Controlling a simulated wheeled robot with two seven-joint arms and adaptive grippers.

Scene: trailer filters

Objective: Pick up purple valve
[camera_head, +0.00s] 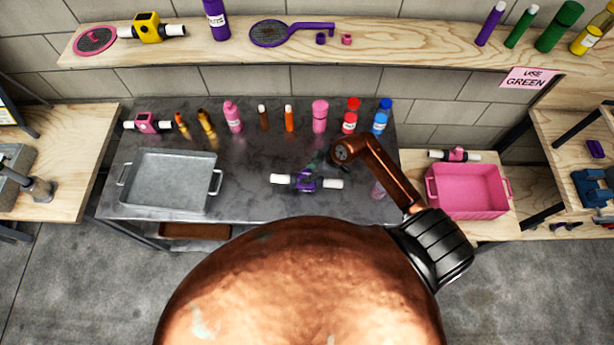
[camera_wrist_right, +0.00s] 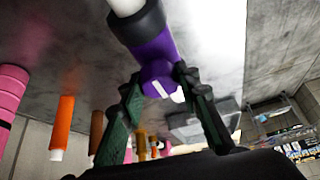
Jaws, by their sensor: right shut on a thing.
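The purple valve (camera_head: 306,182), with white pipe ends and dark collars, is over the front middle of the grey metal table (camera_head: 245,150). My right gripper (camera_head: 318,168) reaches it from the right and is shut on its purple body. In the right wrist view the purple valve (camera_wrist_right: 157,58) sits between the two green fingers of my right gripper (camera_wrist_right: 160,85). Whether the valve touches the table or hangs just above it, I cannot tell. My left gripper is not in view.
A grey tray (camera_head: 170,182) stands on the table's left. Several bottles and a pink valve (camera_head: 146,123) line its back edge. A pink bin (camera_head: 468,190) stands on the right on a wooden bench. A shelf above holds a yellow valve (camera_head: 148,28) and a purple strainer (camera_head: 270,33).

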